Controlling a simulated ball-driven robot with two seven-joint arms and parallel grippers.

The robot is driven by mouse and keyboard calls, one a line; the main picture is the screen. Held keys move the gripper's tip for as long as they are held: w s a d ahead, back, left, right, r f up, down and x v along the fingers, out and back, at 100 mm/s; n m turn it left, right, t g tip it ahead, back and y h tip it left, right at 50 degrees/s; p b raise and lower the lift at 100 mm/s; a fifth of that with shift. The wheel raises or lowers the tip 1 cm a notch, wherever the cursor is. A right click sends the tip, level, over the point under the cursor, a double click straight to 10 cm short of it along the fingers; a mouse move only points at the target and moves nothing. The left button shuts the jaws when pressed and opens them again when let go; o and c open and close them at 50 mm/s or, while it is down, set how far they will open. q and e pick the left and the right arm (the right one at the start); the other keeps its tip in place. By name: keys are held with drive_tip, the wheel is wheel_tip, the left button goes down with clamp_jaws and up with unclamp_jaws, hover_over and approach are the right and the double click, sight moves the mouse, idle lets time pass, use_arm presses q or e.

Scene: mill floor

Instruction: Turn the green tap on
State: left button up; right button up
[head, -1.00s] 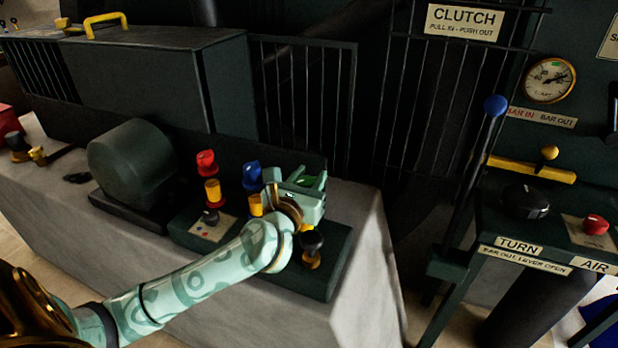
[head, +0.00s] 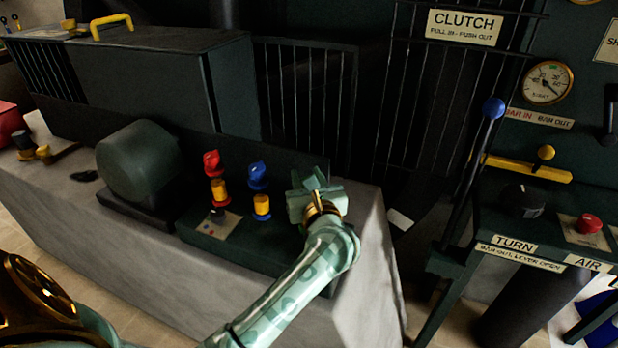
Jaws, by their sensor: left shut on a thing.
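The green tap is at the right end of a dark valve block (head: 290,262) on the grey bench. It is almost wholly hidden by my left gripper (head: 316,182), which is shut on it from the front. My left arm comes in from the lower left and covers the front right of the block. On the same block stand a red tap (head: 211,163) and a blue tap (head: 257,173), each with a yellow-collared stem. The dark tap at the front right is hidden behind my arm. My right gripper is out of view.
A dark round housing (head: 143,165) stands left of the taps. A dark cabinet (head: 130,70) and a barred guard (head: 303,95) stand behind. To the right are a blue-knobbed lever (head: 493,108) and a stand with a red button (head: 589,223).

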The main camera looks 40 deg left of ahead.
use_arm(q)
drive_tip(key=shift+s+n+g+y, duration=0.1)
drive_tip(key=shift+n+g+y, duration=0.85)
drive_tip(key=shift+g, duration=0.35)
drive_tip(key=shift+b, duration=0.3)
drive_tip(key=o, duration=1)
